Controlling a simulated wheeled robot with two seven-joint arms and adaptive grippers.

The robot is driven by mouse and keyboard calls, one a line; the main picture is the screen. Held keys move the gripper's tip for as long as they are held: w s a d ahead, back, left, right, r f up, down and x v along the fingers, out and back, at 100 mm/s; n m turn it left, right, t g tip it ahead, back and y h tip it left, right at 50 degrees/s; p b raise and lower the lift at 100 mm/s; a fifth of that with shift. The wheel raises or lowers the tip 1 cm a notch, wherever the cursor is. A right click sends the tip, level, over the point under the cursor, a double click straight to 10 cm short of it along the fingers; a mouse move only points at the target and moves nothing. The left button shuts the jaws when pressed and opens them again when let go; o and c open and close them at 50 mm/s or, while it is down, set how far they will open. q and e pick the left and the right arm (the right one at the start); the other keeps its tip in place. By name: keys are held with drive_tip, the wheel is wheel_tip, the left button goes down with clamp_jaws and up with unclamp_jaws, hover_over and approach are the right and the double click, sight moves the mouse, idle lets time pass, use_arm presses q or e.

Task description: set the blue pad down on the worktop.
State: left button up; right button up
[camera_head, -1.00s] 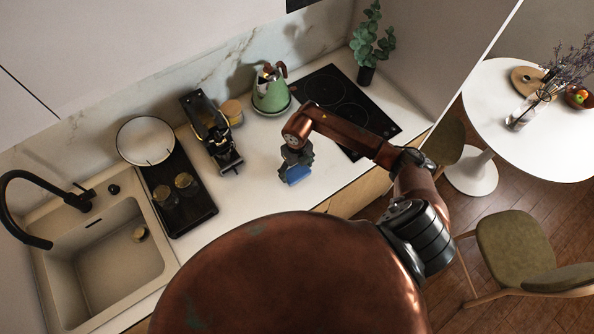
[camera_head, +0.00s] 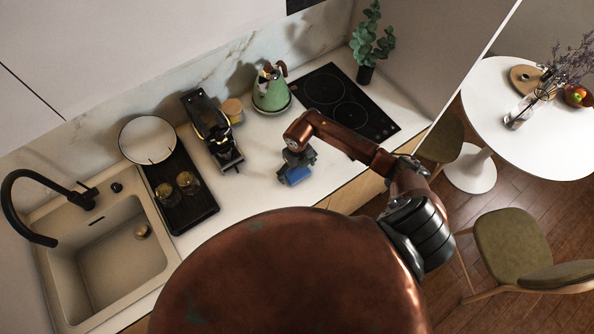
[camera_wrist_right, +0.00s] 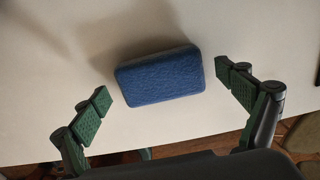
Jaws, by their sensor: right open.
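The blue pad (camera_head: 295,175) lies on the white worktop (camera_head: 250,178) near its front edge, below my right gripper. In the right wrist view the pad (camera_wrist_right: 160,77) is a dark blue rounded block. My right gripper (camera_wrist_right: 168,95) is open, with a green-padded finger on either side of the pad and a visible gap to each. In the head view the right gripper (camera_head: 296,163) points down over the pad and hides part of it. My left gripper is not in view.
A coffee machine (camera_head: 212,128) and a green kettle (camera_head: 271,90) stand behind. A black hob (camera_head: 345,100) lies to the right. A black tray (camera_head: 195,208) with two glasses and a sink (camera_head: 105,250) are at left.

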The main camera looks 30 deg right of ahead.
sight(297, 172)
drive_tip(key=shift+r, duration=0.3)
wheel_tip(297, 172, up, 11)
drive_tip(key=b, duration=0.3)
drive_tip(key=shift+r, duration=0.2)
